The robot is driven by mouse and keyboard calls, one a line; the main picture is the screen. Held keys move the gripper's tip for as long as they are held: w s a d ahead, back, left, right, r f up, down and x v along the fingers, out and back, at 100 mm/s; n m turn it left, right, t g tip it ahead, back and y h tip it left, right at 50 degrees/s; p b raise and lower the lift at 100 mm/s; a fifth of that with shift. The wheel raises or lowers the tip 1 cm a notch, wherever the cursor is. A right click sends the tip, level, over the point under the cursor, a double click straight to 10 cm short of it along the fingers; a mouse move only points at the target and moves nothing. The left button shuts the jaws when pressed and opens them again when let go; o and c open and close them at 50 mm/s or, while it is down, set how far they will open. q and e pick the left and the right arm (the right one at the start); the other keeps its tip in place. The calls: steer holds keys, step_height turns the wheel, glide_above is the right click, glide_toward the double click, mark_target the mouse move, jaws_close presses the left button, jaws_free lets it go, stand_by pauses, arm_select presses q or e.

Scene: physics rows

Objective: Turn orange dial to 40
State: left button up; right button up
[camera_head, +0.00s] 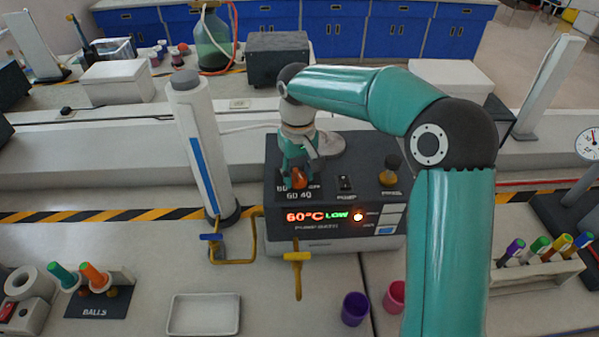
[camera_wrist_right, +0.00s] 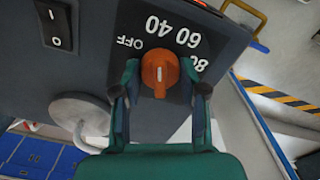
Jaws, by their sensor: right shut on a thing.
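The orange dial (camera_head: 300,179) is on the front left of the grey heating box's (camera_head: 345,243) top. In the right wrist view the dial (camera_wrist_right: 160,70) sits among the upside-down markings OFF, 40, 60 and 80. A short white mark shows on its face, but I cannot tell which number it points to. My right gripper (camera_head: 300,170) reaches down from above and is shut on the dial, with one finger on each side of it in the wrist view (camera_wrist_right: 163,84). The red display (camera_head: 306,217) reads 60°C, with green LOW beside it. My left gripper is not in view.
A black power switch (camera_head: 345,183) and a brass-coloured knob (camera_head: 388,177) sit right of the dial. A tall white cylinder (camera_head: 201,150) stands close to the box's left. Yellow taps (camera_head: 297,257), a white tray (camera_head: 204,314) and a purple cup (camera_head: 355,309) are in front.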

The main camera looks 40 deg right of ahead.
mark_target(298, 173)
steer(key=shift+s+f, duration=0.15)
steer(key=o, duration=1.2)
steer(key=shift+c, duration=0.2)
steer(key=shift+r, duration=0.2)
steer(key=shift+r, duration=0.3)
step_height(298, 173, up, 11)
